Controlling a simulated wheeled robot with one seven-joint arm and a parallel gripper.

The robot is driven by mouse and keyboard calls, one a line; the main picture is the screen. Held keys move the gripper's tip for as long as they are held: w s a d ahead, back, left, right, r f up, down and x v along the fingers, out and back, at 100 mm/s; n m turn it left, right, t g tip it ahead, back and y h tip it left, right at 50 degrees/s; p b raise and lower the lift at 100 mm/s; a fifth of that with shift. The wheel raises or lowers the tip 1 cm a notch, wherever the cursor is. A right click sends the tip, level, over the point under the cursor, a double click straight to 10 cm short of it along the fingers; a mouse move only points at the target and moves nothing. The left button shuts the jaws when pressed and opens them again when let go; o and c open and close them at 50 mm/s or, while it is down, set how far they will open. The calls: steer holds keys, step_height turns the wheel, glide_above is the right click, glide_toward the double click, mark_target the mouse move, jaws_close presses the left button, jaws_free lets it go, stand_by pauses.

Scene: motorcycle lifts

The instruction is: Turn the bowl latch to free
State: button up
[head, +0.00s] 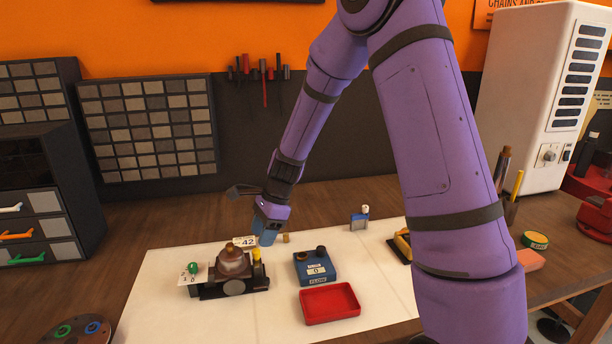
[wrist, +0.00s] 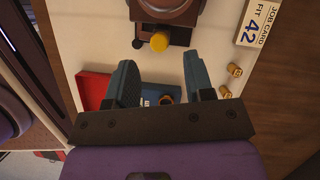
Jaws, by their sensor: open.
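A brown, round-topped carburettor-like body (head: 233,262) sits upright in a dark fixture (head: 207,291) on the white mat. A yellow knob (head: 256,254) stands at the fixture's right side; in the wrist view the same knob (wrist: 159,41) shows beyond my fingers. A green knob (head: 193,267) is at the fixture's left by a small marked card. I cannot tell for certain which part is the bowl latch. My gripper (wrist: 158,70) is open and empty, its blue fingers apart. In the head view my gripper (head: 268,238) hangs behind and just right of the yellow knob, not visibly touching it.
A blue scale (head: 316,268) with dark parts on it and a red tray (head: 330,303) lie right of the fixture. Brass fittings (wrist: 230,80) lie near the job card (wrist: 258,22) marked 42. The mat's front middle is clear.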

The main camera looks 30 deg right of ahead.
steer(key=s+d+r+n+t+h, duration=0.1)
steer(key=s+r+n, duration=0.4)
steer(key=s+r, duration=0.3)
steer(key=s+d+r+n+t+h, duration=0.1)
steer(key=s+r+n, duration=0.5)
steer(key=r, duration=0.6)
steer(key=shift+s+d+r+h, duration=0.3)
steer(key=shift+s+d+r, duration=0.1)
steer(key=shift+s, duration=0.65)
